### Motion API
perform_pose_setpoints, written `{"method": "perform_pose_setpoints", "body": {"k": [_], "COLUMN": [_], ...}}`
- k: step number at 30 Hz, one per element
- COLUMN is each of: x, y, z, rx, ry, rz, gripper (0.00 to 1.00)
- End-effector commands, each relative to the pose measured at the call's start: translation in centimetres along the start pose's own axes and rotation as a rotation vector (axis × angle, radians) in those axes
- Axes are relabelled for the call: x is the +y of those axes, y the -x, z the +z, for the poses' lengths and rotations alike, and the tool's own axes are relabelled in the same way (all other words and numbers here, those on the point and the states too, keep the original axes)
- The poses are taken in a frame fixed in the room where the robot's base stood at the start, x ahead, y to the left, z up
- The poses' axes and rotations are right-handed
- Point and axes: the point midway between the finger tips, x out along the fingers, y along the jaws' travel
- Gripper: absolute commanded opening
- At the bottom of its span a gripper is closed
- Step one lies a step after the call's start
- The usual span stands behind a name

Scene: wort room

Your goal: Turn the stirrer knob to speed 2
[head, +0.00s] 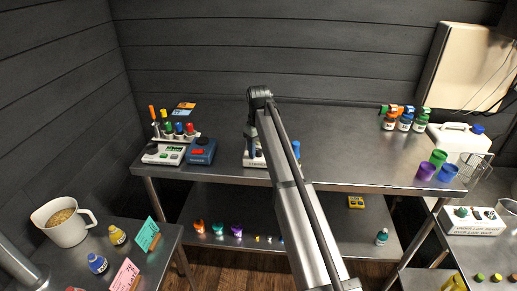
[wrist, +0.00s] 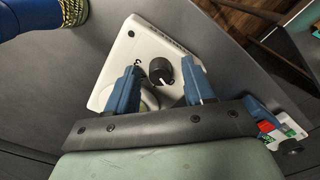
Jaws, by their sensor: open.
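The stirrer is a white box (wrist: 118,55) with a rounded edge, lying tilted in the wrist view. Its round black knob (wrist: 159,70) carries a white pointer line, and small dark marks show beside it; the digits are too small to read. My gripper (wrist: 160,66) is open, its two blue fingers on either side of the knob. A gap shows at each side, and I cannot tell whether either finger touches it. In the head view the white box (head: 250,161) stands on the steel bench, mostly hidden behind my arm, and the knob is hidden.
A blue device (head: 202,151) and a white device (head: 163,154) stand left of the stirrer, before a rack of coloured tools. A blue cylinder (head: 296,149) stands close at its right. The steel bench (head: 340,155) is clear further right, up to the bottles (head: 404,122).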

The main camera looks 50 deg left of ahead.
Motion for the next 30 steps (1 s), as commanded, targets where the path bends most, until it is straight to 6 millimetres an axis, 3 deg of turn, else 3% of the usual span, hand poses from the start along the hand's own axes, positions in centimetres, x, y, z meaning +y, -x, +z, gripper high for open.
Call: {"method": "perform_pose_setpoints", "body": {"k": [3, 19, 30], "x": [0.00, 0.00, 0.00], "y": [0.02, 0.04, 0.05], "z": [-0.01, -0.01, -0.01], "rx": [0.000, 0.000, 0.000], "ry": [0.000, 0.000, -0.045], "rz": [0.000, 0.000, 0.000], "gripper": [0.52, 0.02, 0.00]}}
